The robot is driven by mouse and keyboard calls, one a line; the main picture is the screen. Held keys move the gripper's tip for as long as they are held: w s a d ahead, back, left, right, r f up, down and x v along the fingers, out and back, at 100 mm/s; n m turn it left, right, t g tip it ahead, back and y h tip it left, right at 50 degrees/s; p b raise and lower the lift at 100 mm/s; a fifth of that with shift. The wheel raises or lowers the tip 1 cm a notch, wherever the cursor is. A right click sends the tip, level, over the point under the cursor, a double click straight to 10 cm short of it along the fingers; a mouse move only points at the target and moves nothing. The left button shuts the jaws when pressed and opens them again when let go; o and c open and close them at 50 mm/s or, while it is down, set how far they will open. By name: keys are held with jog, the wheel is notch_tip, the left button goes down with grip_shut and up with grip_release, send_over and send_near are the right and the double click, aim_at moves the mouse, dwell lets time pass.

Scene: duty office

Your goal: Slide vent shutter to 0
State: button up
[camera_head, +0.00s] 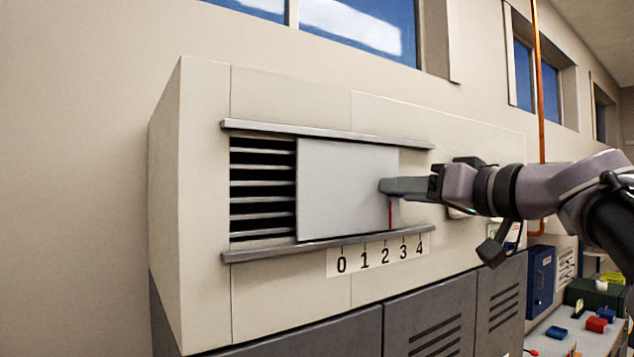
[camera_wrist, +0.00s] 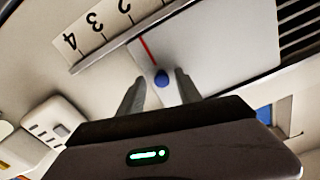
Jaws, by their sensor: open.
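The vent shutter (camera_head: 340,190) is a flat light-grey panel between two horizontal rails, covering the middle and right of the opening. Its red pointer line (camera_head: 390,214) stands close to 2 on the number strip (camera_head: 375,256), which reads 0 to 4 from left to right. In the wrist view the shutter (camera_wrist: 215,45) carries a small blue knob (camera_wrist: 162,78) near the red line. My gripper (camera_head: 383,187) is at the shutter's right part; in the wrist view its open fingers (camera_wrist: 159,76) straddle the knob, with gaps visible. In the head view the gripper hides the knob.
Dark vent slats (camera_head: 263,188) are exposed left of the shutter. The upper rail (camera_head: 325,134) and lower rail (camera_head: 320,244) stick out from the cabinet. A bench (camera_head: 560,340) with small coloured items and a blue box (camera_head: 541,278) stands at the lower right.

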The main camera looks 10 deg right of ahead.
jog(key=shift+s+a, duration=0.1)
jog(key=shift+a, duration=0.1)
jog(key=shift+d, duration=0.1)
grip_shut()
dwell(1.2)
